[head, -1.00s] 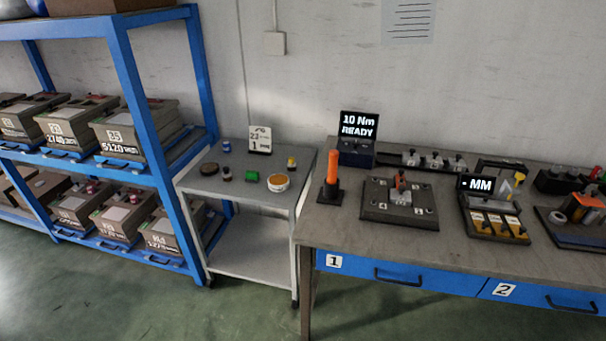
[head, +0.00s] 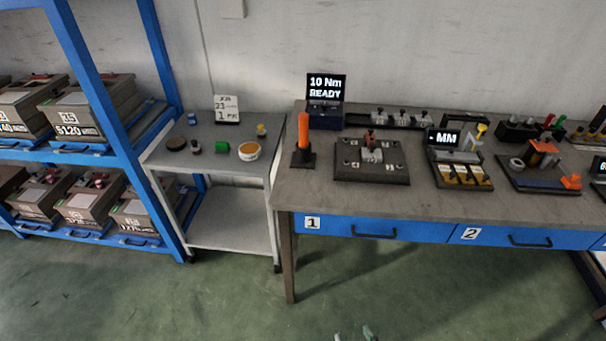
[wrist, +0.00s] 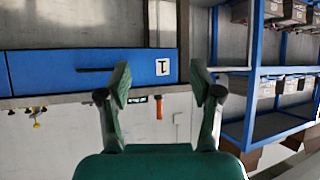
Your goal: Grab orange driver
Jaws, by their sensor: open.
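The orange driver (head: 303,130) stands upright in a black stand (head: 303,158) at the left end of the workbench, beside the display reading "10 Nm READY" (head: 325,90). In the wrist view, which looks upside down, the driver (wrist: 159,107) is small and far off, between the fingers of my gripper (wrist: 160,88). My gripper is open and empty, with green fingers spread apart. In the head view only the tips of my gripper (head: 354,334) show at the bottom edge, over the floor in front of the bench and well short of the driver.
A fixture plate (head: 350,172) lies right of the driver, with an MM gauge unit (head: 462,183) further right. Drawer 1 (head: 345,229) is shut in the bench front. A grey cart (head: 205,165) and blue shelving (head: 160,60) stand to the left. The floor in front is clear.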

